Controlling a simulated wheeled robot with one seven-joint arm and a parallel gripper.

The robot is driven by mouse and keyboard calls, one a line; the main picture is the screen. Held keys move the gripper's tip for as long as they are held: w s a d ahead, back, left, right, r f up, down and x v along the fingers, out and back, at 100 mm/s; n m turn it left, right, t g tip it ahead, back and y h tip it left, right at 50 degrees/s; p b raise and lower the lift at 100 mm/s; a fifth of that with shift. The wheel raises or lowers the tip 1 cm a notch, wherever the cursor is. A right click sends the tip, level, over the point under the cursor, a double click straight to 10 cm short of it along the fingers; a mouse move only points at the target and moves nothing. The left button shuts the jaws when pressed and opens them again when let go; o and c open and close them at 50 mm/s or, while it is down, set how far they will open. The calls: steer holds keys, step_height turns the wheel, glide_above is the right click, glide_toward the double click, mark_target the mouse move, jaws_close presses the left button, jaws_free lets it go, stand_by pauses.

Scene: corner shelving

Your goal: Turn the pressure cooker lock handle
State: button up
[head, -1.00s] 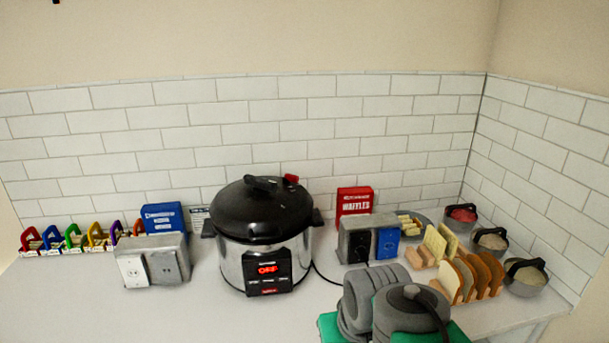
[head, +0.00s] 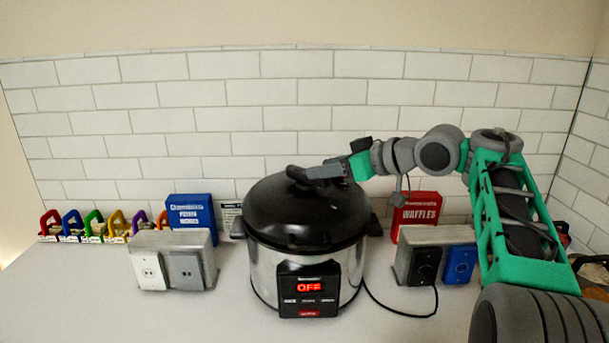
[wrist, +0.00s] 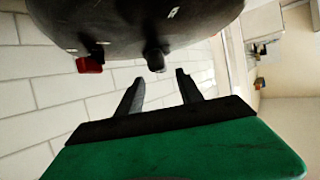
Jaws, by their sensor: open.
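The pressure cooker (head: 305,240) is steel with a black lid (head: 300,215) on it, and its display reads OFF. A black lock handle (head: 294,173) stands on top of the lid and is partly hidden by my gripper (head: 318,174). My gripper reaches in from the right, just above the lid. In the wrist view my open gripper (wrist: 160,80) points at the lid. A dark stub (wrist: 155,60), seemingly the handle, lies just ahead of the fingertips, near the gap between them. Contact cannot be made out. A red piece (wrist: 90,65) shows left of the fingers.
An outlet box (head: 172,258) and a blue box (head: 191,214) stand left of the cooker. A red waffles box (head: 417,209) and another outlet box (head: 420,256) stand right. A cord lies on the counter. Colourful padlocks (head: 95,227) line the far left. The tiled wall is close behind.

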steer(key=x, duration=0.6)
steer(key=shift+a+f, duration=0.1)
steer(key=shift+a, duration=0.05)
steer(key=shift+c, duration=0.4)
jaws_close()
